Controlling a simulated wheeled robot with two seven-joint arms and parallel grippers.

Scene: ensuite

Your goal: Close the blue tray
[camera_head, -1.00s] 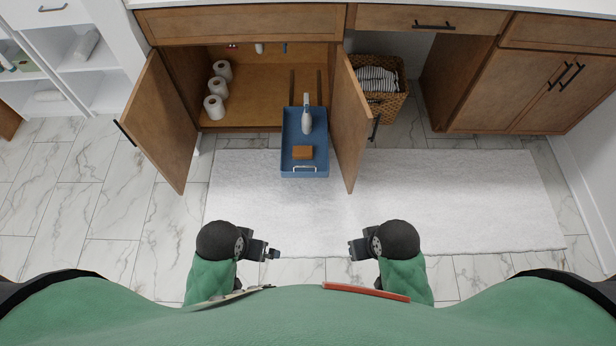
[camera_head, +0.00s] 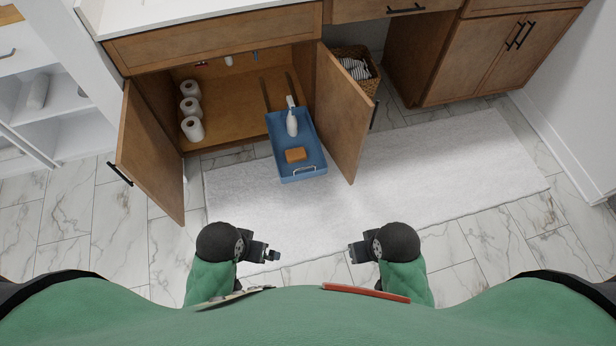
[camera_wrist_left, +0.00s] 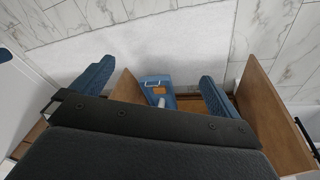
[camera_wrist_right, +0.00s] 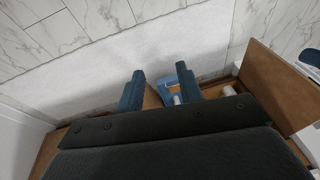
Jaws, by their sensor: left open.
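The blue tray (camera_head: 284,163) is pulled out of the open cabinet on its rails, over the white rug. It holds a white spray bottle (camera_head: 292,122) and an orange-brown block (camera_head: 295,155), and has a pale handle (camera_head: 304,169) on its front. My left gripper (camera_head: 276,255) is open and empty, short of the tray's front. My right gripper (camera_head: 352,254) is empty to the right, also short of the tray; its fingers stand apart. The tray also shows between the fingers in the left wrist view (camera_wrist_left: 151,82) and the right wrist view (camera_wrist_right: 167,86).
The left cabinet door (camera_head: 148,152) and right cabinet door (camera_head: 341,112) stand open on either side of the tray. Several toilet rolls (camera_head: 192,129) stand inside on the left. A wicker basket (camera_head: 366,82) is behind the right door. The rug (camera_head: 440,155) in front is clear.

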